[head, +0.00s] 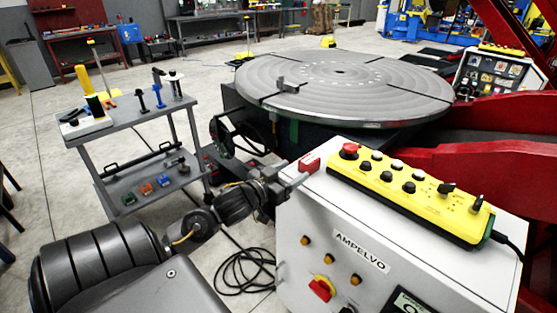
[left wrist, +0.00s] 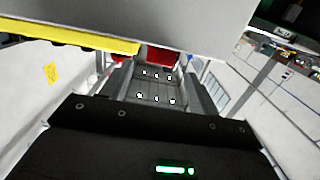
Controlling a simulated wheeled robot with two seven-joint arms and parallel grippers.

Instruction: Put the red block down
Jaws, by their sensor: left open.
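The red block (head: 309,164) is at the left edge of the white control cabinet's top (head: 323,188) in the head view, beside the yellow control pendant. My left gripper (head: 292,181) reaches in from the left, with its tip close to the block at that edge. Its jaws are open. In the left wrist view the two fingers of my left gripper (left wrist: 158,85) stand apart, and a red surface shows beyond their tips, partly hidden by a grey panel. I cannot tell whether a finger touches the block. My right gripper is not in view.
The yellow pendant (head: 405,194) with its buttons fills much of the cabinet top. The round turntable (head: 343,85) stands behind. A grey trolley (head: 140,112) with tools is at the left. Black cable (head: 243,270) lies coiled on the floor beside the cabinet.

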